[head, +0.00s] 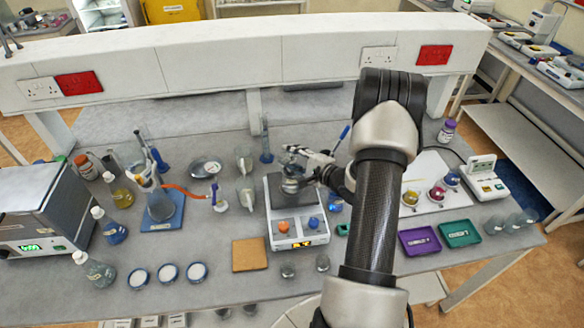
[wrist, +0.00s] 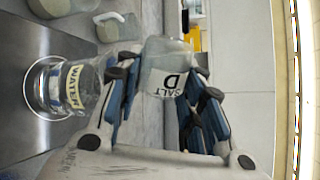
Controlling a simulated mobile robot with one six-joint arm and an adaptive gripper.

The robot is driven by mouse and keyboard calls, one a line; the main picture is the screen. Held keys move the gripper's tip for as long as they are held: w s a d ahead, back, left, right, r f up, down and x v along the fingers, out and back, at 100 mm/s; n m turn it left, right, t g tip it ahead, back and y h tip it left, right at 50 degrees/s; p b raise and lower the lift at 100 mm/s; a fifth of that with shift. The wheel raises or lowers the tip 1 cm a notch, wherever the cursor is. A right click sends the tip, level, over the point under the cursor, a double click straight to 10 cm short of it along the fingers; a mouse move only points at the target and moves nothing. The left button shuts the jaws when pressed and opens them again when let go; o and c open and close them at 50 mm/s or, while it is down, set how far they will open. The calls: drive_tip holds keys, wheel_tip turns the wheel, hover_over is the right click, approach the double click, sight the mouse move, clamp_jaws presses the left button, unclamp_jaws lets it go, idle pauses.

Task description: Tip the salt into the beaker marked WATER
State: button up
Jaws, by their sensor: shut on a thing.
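The beaker marked WATER (wrist: 76,88) is clear glass with a cream label. It stands on the metal top plate of a white stirrer; in the head view the beaker (head: 291,186) is partly covered by my gripper. My gripper (head: 312,160) is just above and right of it in that view. In the wrist view my gripper (wrist: 163,92) has its blue-padded fingers shut on a clear container labelled SALT (wrist: 168,58). The two labels read at different angles, so the salt container looks tilted. I cannot make out its salt, or any falling.
The white stirrer (head: 297,240) has orange and blue knobs. Small glass vials stand in front. A white mat with coloured pots (head: 437,192) and purple and green trays (head: 419,240) are right.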

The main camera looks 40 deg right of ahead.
drive_tip(key=shift+d+r+m+y+p, duration=0.15)
drive_tip(key=shift+r+m+y+p, duration=0.15)
drive_tip(key=shift+r+m+p, duration=0.7)
idle(0.5)
drive_tip(key=shift+d+f+m+y+p, duration=0.15)
drive_tip(key=shift+f+m+y+p, duration=0.2)
drive_tip(key=shift+p, duration=0.4)
idle(0.5)
